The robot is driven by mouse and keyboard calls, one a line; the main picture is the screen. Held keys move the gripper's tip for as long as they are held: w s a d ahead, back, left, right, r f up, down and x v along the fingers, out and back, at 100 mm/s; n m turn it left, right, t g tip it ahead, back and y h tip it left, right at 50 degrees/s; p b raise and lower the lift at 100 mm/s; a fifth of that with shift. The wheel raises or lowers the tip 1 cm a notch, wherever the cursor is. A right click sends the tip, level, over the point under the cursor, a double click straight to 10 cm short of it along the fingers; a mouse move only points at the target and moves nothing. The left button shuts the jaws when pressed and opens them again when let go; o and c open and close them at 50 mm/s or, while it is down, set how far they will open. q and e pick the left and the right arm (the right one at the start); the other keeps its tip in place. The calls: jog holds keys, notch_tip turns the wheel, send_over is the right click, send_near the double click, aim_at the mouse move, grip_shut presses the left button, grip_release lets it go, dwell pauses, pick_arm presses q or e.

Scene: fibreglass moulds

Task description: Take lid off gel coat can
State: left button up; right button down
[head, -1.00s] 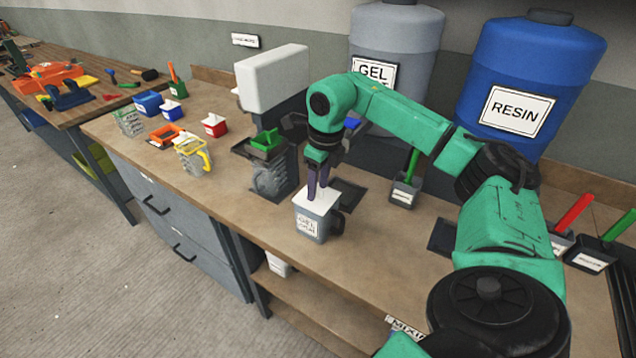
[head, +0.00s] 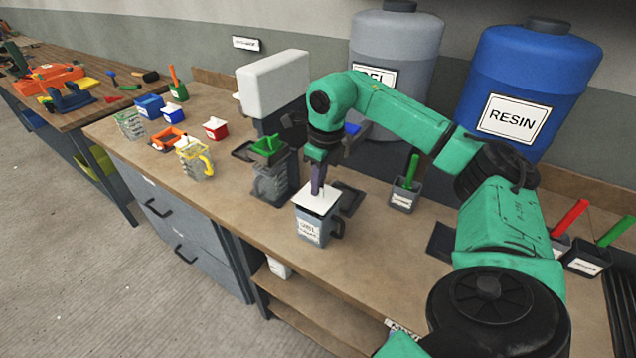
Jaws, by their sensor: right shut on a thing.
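The gel coat can (head: 309,229) is a grey, labelled can with a dark handle on its right, standing upright near the bench's front edge. Its white square lid (head: 316,202) is at the can's top; I cannot tell whether there is a gap under it. My right gripper (head: 317,188) points down from above, its dark fingers shut on the middle of the lid, hiding any knob there. My left gripper is not in view.
A grey jug with a green top (head: 270,180) stands close left of the can. A dark pot with a green handle (head: 405,192) is to the right. Grey gel and blue resin drums (head: 530,80) stand behind. Bare bench (head: 385,235) lies right of the can.

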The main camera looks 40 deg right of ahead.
jog(key=shift+r+p, duration=1.2)
jog(key=shift+r, duration=0.3)
